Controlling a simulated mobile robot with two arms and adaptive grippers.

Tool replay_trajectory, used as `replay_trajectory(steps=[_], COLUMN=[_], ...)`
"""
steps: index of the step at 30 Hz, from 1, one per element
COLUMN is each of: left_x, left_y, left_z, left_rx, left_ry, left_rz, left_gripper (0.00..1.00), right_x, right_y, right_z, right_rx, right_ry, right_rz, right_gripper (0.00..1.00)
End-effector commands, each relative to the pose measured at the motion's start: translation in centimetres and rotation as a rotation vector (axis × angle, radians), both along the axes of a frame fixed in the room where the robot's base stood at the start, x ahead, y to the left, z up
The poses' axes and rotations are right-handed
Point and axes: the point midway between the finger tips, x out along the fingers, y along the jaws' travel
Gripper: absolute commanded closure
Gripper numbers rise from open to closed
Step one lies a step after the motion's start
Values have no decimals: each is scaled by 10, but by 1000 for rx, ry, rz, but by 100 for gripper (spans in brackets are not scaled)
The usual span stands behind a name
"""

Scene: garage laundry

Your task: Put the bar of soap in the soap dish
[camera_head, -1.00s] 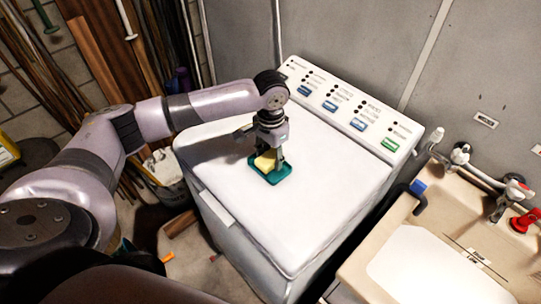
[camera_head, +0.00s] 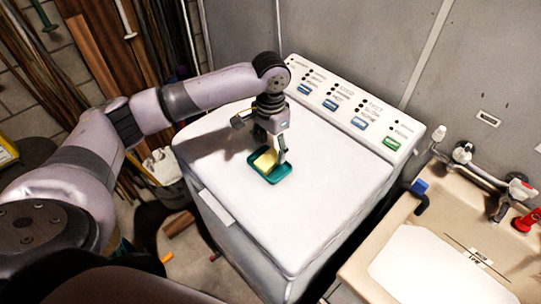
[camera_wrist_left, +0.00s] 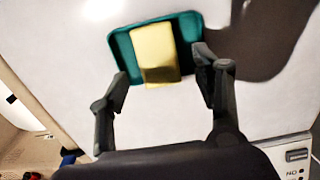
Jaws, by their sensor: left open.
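The yellow bar of soap (camera_head: 265,159) lies in the teal soap dish (camera_head: 277,176) on top of the white washing machine. My left gripper (camera_head: 268,153) is open just above the dish. In the wrist view its two fingers (camera_wrist_left: 160,85) stand apart on either side of the soap, with gaps between them and it. My right gripper is not in view.
The washing machine (camera_head: 300,215) has a bare white top around the dish, with a button panel (camera_head: 350,110) along its back. A beige sink (camera_head: 470,215) with taps stands to the right. A bucket (camera_head: 168,178) and boards are at the left.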

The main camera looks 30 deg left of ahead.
Motion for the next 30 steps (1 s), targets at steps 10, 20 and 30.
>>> replay_trajectory(steps=[10, 20, 30], left_x=[1, 0, 0], left_y=[-1, -1, 0], left_z=[67, 82, 81], left_rx=[-2, -1, -1], left_ry=[-3, 0, 0], left_rz=[-1, -1, 0], left_gripper=[41, 41, 41], right_x=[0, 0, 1], right_y=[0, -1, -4], right_z=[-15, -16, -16], right_rx=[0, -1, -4], right_ry=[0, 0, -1], right_rz=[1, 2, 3], right_gripper=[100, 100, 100])
